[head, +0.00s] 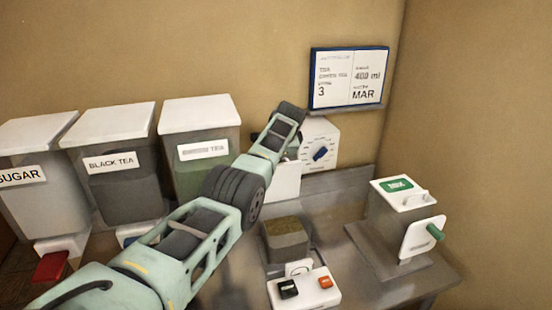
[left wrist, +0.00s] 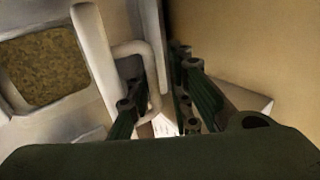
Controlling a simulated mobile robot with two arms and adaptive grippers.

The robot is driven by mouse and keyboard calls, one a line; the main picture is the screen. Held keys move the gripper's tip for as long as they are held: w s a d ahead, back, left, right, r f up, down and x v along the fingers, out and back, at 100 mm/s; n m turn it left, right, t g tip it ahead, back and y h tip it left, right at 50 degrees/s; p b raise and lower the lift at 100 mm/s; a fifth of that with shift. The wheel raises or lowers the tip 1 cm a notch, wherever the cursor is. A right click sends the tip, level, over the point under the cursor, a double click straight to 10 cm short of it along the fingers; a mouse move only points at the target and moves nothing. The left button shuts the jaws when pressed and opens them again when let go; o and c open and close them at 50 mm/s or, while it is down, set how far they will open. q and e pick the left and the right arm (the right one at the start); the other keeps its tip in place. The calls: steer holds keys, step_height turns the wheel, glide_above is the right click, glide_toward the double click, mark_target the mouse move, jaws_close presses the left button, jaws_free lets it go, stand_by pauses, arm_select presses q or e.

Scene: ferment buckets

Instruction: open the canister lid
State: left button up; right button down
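A small squarish canister (head: 286,243) with a brownish-green top stands at the middle of the counter. A white panel (head: 285,182), apparently its lid, stands upright behind it, partly hidden by my left arm. In the left wrist view the olive-brown contents (left wrist: 45,68) show inside a grey rim, with the white lid (left wrist: 93,62) raised beside them. A loop handle (left wrist: 152,75) sticks out from the lid. My left gripper (head: 291,108) is at the lid's far side. Its fingers (left wrist: 160,95) are apart, one at the handle loop, the other right of it. My right gripper is not visible.
Sugar (head: 45,185), black tea (head: 125,170) and another tea bin (head: 203,155) line the left. A white dial box (head: 320,140) stands behind the gripper. A button box (head: 305,289) is in front; a grey lidded container (head: 395,222) stands right.

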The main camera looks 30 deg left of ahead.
arm_select(q)
steer(key=shift+s+a+f, duration=0.1)
steer(key=shift+a+f, duration=0.15)
steer(key=shift+a, duration=0.1)
steer(key=shift+d+r, duration=0.3)
steer(key=shift+r, duration=0.4)
steer(key=v, duration=1.1)
steer(key=shift+s+d, duration=0.15)
steer(key=shift+d, duration=0.2)
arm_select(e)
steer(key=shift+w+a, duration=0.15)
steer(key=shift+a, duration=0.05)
